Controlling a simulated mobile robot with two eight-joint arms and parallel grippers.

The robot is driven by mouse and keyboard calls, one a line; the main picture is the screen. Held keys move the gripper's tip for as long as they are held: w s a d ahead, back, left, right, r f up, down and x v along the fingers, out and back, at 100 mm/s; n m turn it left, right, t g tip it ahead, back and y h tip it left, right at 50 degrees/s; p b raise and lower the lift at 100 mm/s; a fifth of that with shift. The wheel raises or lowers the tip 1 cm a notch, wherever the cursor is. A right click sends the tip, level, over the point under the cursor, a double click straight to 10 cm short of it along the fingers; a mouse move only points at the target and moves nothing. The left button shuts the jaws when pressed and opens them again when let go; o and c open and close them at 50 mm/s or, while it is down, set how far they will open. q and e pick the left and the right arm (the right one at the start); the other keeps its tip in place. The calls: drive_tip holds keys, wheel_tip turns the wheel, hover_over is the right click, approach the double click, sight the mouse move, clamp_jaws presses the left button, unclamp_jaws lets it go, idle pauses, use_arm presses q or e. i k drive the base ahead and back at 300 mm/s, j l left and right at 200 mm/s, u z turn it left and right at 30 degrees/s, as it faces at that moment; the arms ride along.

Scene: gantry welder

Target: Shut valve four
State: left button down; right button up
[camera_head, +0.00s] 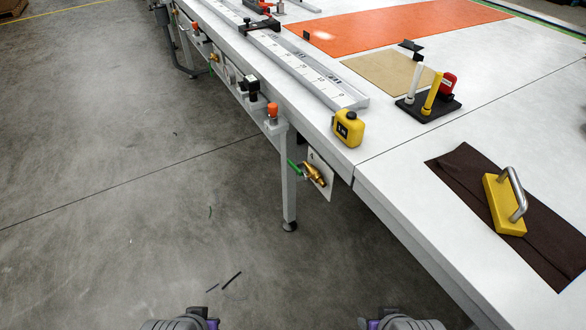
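A brass valve (316,174) with a green lever (294,168) is mounted on a pale plate under the near table edge, beside a table leg. The lever points out to the left, away from the valve body. Another brass valve (214,57) shows farther along the table side, small and unclear. I cannot read any number on either one. My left gripper (190,320) and my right gripper (402,320) show only in part at the bottom edge, both well apart from the valves. Their fingertips are not clear, so I cannot tell whether they are open.
The white table (390,165) fills the right side. On it are a yellow tape measure (349,129), a ruler rail (295,62), a marker stand (428,107) and a yellow handled block (503,205) on a dark cloth. A table leg (288,190) stands left of the near valve. The floor at left is open.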

sight(300, 173)
drive_tip(key=i+j+u, duration=0.25)
drive_tip(key=i+j, duration=0.5)
drive_tip(key=j, duration=0.1)
